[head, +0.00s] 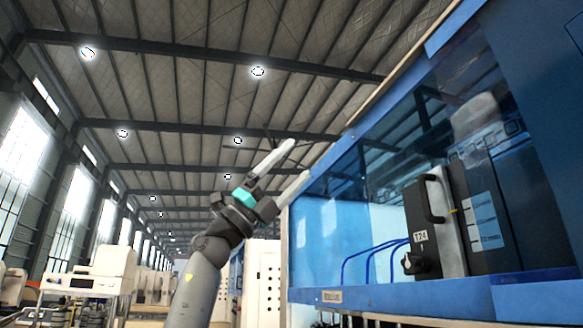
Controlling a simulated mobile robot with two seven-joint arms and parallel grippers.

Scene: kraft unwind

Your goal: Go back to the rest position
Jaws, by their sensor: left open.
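My left arm rises from the bottom of the head view, left of the blue machine. My left gripper (299,159) is raised high, with its two pale fingers spread apart and pointing up to the right. Nothing shows between the fingers. The gripper appears in front of the roof and near the machine's upper left edge; I cannot tell how far apart they are. My right gripper is not in view.
A large blue machine (390,297) with a clear window fills the right side. Behind the window is a dark unit with a handle, labelled T24 (420,237). White machines (98,270) stand at the lower left. The hall's roof is high above.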

